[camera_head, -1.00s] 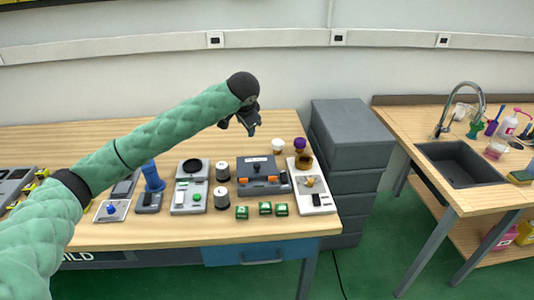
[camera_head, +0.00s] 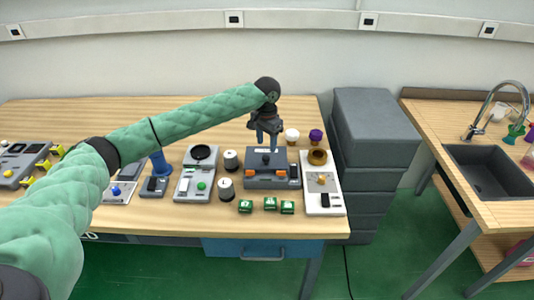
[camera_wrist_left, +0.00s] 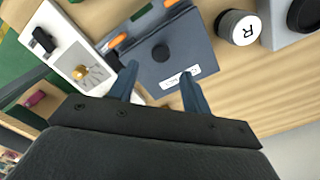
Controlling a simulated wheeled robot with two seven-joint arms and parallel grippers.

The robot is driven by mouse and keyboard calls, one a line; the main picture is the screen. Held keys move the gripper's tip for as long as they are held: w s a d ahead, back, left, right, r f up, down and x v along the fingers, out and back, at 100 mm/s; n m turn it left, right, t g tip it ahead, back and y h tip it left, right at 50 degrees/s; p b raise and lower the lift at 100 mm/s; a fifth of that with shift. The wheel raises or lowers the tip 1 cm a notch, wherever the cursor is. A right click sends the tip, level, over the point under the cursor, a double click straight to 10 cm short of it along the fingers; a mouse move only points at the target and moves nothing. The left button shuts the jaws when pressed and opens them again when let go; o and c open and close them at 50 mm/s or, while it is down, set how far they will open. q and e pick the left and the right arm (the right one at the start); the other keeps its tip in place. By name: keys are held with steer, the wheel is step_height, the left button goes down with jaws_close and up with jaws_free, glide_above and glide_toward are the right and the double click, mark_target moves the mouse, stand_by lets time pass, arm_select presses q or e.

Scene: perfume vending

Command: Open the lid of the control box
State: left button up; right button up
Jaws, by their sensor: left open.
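The control box (camera_head: 259,182) is a dark grey box with orange latches on its front, standing on the wooden table. Its lid (camera_head: 281,160) has a black knob and looks closed. In the left wrist view the lid (camera_wrist_left: 181,44) shows its round black knob (camera_wrist_left: 160,53) and a white label (camera_wrist_left: 175,77). My left gripper (camera_head: 267,143) is open above the back of the box. In the left wrist view its two blue-grey fingers (camera_wrist_left: 158,80) point at the lid, one on each side of the label, with the knob beyond. Contact cannot be told. My right gripper is not in view.
A white panel with a yellow knob (camera_head: 322,180) stands right of the box. Labelled cylinders (camera_head: 225,189) stand to its left, and green cubes (camera_head: 270,203) lie in front. White and purple-topped items (camera_head: 315,136) stand behind. Grey drawers (camera_head: 374,135) stand beside the table.

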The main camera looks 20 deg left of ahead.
mark_target(266, 157)
arm_select(q)
steer(key=shift+s+a+f+p, duration=0.1)
steer(key=shift+f+p, duration=0.45)
steer(key=shift+f, duration=1)
steer(key=shift+s+f+p, duration=0.1)
steer(key=shift+f+p, duration=0.4)
steer(key=shift+f, duration=1)
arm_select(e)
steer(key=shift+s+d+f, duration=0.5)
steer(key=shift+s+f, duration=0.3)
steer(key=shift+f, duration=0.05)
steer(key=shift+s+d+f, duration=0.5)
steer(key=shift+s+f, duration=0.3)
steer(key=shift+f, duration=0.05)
arm_select(q)
steer(key=c, duration=0.9)
steer(key=shift+w, duration=0.15)
jaws_close()
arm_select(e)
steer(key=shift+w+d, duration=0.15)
